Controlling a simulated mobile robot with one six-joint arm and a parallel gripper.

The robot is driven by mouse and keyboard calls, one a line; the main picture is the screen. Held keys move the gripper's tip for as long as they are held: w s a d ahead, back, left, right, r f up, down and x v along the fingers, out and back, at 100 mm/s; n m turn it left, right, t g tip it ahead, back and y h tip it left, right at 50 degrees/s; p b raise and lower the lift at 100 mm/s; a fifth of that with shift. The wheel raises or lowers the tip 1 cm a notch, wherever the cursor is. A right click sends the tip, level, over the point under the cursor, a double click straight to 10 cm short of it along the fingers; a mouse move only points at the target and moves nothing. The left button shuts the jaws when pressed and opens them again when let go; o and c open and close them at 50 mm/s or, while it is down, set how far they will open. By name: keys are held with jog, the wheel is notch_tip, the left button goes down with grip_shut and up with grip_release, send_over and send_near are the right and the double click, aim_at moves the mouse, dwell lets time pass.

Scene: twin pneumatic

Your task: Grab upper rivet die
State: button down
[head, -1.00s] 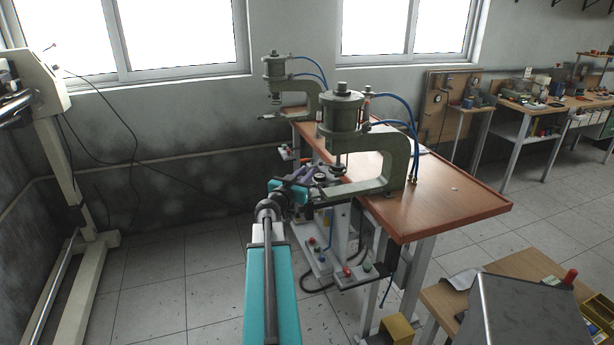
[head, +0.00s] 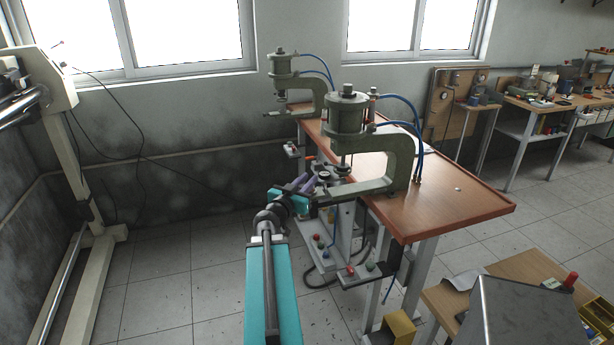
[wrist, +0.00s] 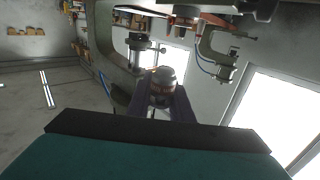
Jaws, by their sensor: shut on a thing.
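My gripper (head: 313,181) has purple fingers and is at the left front side of the near green pneumatic press (head: 347,113), below its cylinder. In the wrist view my gripper (wrist: 162,100) is shut on a dark, short cylindrical piece with a coppery band, which looks like the upper rivet die (wrist: 160,82). The fingers cover its sides. In the head view the die is too small to tell from the press parts around it. The press's vertical rod (head: 343,161) is just right of the fingers.
The second press (head: 281,65) stands behind, on the same brown table (head: 455,203). Blue hoses (head: 417,150) hang by the near press. A metal box (head: 525,310) is at lower right.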

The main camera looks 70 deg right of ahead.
jog(key=shift+s+a+r+p, duration=0.1)
jog(key=shift+a+r+p, duration=0.25)
jog(key=shift+p, duration=0.85)
jog(key=a+p, duration=0.1)
jog(key=p, duration=0.6)
jog(key=shift+s+a, duration=0.1)
jog(key=shift+a, duration=0.3)
jog(key=shift+a+f+p, duration=0.2)
jog(key=shift+a+p, duration=0.05)
jog(key=shift+p, duration=0.35)
